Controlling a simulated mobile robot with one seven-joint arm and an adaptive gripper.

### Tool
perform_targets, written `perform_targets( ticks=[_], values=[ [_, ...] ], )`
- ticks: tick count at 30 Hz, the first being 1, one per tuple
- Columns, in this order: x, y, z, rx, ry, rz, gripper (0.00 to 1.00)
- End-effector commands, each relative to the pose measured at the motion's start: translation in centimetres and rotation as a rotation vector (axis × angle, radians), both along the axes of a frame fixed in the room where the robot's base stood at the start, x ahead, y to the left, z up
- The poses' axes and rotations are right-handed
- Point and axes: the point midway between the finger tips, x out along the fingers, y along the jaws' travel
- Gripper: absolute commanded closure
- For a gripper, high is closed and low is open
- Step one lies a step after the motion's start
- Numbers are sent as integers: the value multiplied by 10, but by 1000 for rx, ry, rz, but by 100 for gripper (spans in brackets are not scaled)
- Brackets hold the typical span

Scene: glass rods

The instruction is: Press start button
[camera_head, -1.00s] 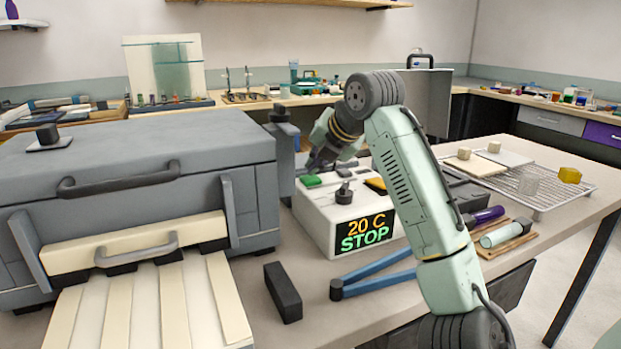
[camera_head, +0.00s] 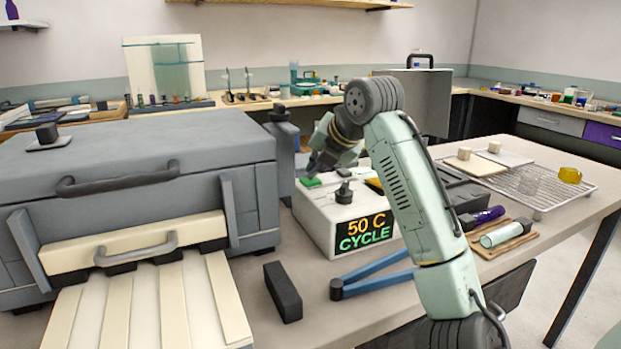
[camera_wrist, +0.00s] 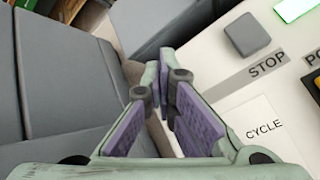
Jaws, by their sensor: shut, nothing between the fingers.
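The white control box (camera_head: 325,222) stands on the bench, and its display (camera_head: 363,233) reads "50 C CYCLE". A green button (camera_head: 310,182) is on the box's top left; it also shows bright green at the top right of the wrist view (camera_wrist: 296,8). A grey square button (camera_wrist: 246,35) sits by the label "STOP". My gripper (camera_head: 313,170) is close above the green button in the head view; I cannot tell if it touches. In the wrist view my gripper's purple-padded fingers (camera_wrist: 163,78) are together and empty, left of the grey button.
A large grey furnace-like unit (camera_head: 130,140) with a handle stands close on the left. A black knob (camera_head: 344,193) rises from the box top. A dark block (camera_head: 283,291) and blue hinged bars (camera_head: 375,275) lie in front. A wire rack (camera_head: 545,190) is at right.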

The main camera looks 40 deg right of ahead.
Motion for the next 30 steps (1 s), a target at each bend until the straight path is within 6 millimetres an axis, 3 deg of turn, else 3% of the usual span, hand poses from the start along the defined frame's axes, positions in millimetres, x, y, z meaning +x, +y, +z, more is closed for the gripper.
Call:
perform_targets(
  ticks=[30],
  values=[
    [0, 0, 24, 0, 0, 0, 100]
  ],
)
